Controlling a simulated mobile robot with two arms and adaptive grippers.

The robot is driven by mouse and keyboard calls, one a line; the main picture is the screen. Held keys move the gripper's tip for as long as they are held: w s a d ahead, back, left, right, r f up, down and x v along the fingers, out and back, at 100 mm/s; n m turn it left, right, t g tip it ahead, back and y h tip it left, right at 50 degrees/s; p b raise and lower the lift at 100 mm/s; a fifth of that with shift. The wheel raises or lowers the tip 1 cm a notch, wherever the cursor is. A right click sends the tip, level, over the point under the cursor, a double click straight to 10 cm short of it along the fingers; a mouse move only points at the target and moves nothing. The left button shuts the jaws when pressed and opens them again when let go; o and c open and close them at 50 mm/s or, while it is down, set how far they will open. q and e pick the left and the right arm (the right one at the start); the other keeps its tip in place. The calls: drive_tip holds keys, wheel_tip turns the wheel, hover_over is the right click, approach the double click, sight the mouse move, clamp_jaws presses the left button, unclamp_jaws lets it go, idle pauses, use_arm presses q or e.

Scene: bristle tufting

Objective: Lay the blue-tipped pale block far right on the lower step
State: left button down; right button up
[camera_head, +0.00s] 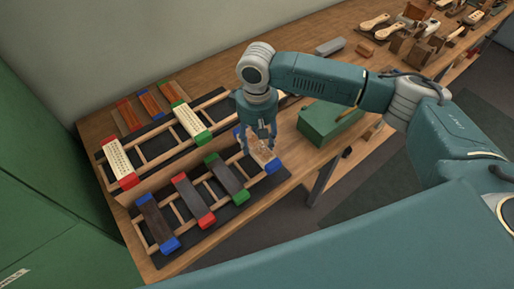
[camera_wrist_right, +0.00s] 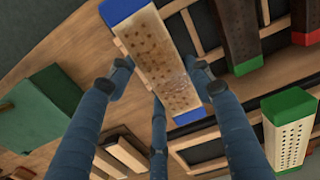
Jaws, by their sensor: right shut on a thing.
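The blue-tipped pale block (camera_head: 262,156) is at the right end of the lower step (camera_head: 238,206). Its drilled face and both blue ends show in the right wrist view (camera_wrist_right: 160,62). My right gripper (camera_head: 259,140) comes down from above and is shut on this block, with fingers on both long sides in the wrist view (camera_wrist_right: 160,75). I cannot tell whether the block rests on the rails or hangs just above them. To its left on the lower step lie dark blocks with green (camera_head: 226,175), red (camera_head: 193,198) and blue (camera_head: 157,222) ends. My left gripper is not in view.
The upper step (camera_head: 157,148) behind holds a red-tipped pale block (camera_head: 120,163) and a green-tipped pale block (camera_head: 191,121). Several brown blocks (camera_head: 152,104) lie at the back left. A green box (camera_head: 322,124) stands right of the racks, with brushes and wood pieces (camera_head: 420,45) farther off.

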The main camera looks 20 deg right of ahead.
sight(257, 149)
wheel_tip(257, 149, down, 4)
drive_tip(key=shift+f, duration=0.55)
drive_tip(key=o, duration=1.3)
drive_tip(key=shift+f, duration=0.1)
wheel_tip(257, 149, up, 12)
drive_tip(key=shift+r+b, duration=0.15)
drive_tip(key=shift+b, duration=0.25)
